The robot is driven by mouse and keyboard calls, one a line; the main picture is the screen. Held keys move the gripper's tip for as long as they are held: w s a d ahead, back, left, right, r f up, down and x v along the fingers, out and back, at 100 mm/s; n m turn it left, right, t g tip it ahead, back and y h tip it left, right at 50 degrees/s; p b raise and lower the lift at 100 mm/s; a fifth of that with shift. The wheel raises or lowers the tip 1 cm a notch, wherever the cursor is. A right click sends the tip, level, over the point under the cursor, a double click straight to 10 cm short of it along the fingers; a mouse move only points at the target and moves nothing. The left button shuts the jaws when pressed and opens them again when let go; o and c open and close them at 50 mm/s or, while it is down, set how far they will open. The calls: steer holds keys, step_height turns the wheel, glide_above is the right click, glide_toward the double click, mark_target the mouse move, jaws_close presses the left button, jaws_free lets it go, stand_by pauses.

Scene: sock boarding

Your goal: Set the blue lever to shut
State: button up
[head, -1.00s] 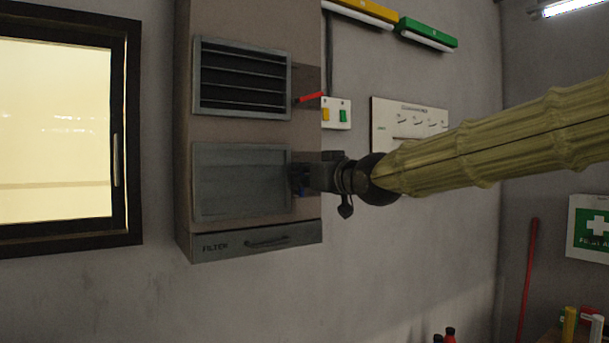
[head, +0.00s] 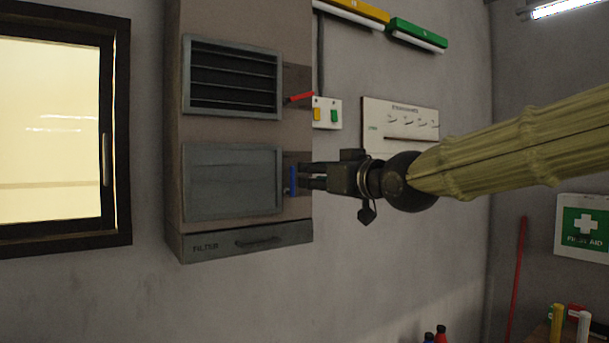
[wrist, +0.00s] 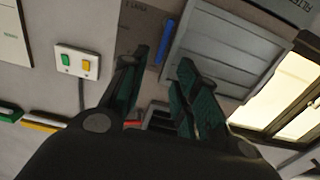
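The blue lever (head: 293,180) stands upright at the right edge of the lower vent (head: 232,182). The lower vent's face looks flat, with its slats closed. The lever also shows in the wrist view (wrist: 166,41), just beyond my fingertips and roughly in line with the gap between them. My gripper (head: 306,176) is just right of the lever in the head view, with its two fingers apart and nothing between them. A small gap seems to separate the fingertips from the lever.
The upper vent (head: 232,78) has open dark slats and a red lever (head: 299,98) tilted up to the right. A switch plate (head: 327,113) and a white panel (head: 400,122) are on the wall behind. A window (head: 107,200) is at the left.

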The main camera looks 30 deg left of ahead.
steer(key=shift+v, duration=2)
